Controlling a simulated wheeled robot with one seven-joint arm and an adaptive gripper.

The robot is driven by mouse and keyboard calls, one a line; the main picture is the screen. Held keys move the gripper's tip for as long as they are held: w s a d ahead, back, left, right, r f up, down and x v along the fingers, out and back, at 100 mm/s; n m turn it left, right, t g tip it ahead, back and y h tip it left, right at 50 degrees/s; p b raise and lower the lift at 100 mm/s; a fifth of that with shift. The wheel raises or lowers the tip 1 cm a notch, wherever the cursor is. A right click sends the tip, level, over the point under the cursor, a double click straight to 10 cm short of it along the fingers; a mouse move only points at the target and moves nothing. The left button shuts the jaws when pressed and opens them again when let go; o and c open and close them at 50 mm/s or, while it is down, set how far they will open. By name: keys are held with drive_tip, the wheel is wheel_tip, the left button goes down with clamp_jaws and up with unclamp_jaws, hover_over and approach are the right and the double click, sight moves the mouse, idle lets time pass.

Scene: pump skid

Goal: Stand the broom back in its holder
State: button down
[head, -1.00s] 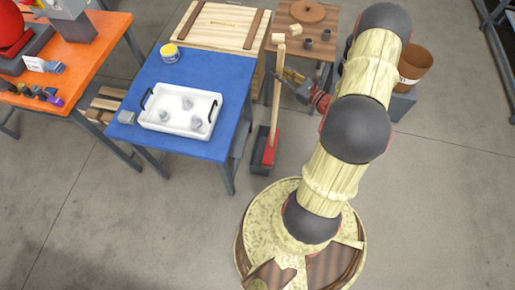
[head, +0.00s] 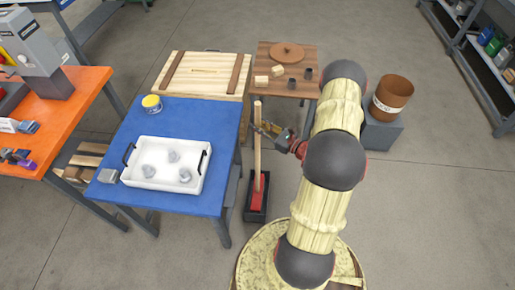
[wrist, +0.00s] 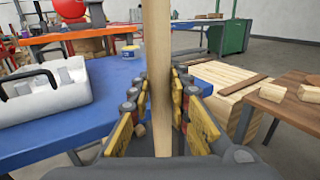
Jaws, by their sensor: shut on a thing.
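The broom (head: 258,150) stands about upright, with a pale wooden handle and a red head (head: 257,199) at its foot. The red head shows inside the outline of the black holder (head: 249,214) on the floor; I cannot tell if it touches the bottom. My gripper (head: 272,131) is shut on the upper part of the handle. In the wrist view the handle (wrist: 161,60) runs upright between the yellow-padded fingers of my gripper (wrist: 161,95). The broom's head and the holder are out of the wrist view.
A blue table (head: 223,135) with a white tray (head: 165,183) stands close left of the broom. A wooden crate (head: 203,70) and a brown table (head: 270,57) with blocks are behind. A brown pot (head: 392,95) stands on a grey box at right. Floor right of it is clear.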

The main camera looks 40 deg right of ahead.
drive_tip(key=shift+f+b, duration=0.85)
drive_tip(key=shift+f, duration=1.95)
drive_tip(key=c, duration=1.7)
unclamp_jaws()
drive_tip(key=shift+f, duration=0.1)
drive_tip(key=shift+o, duration=0.2)
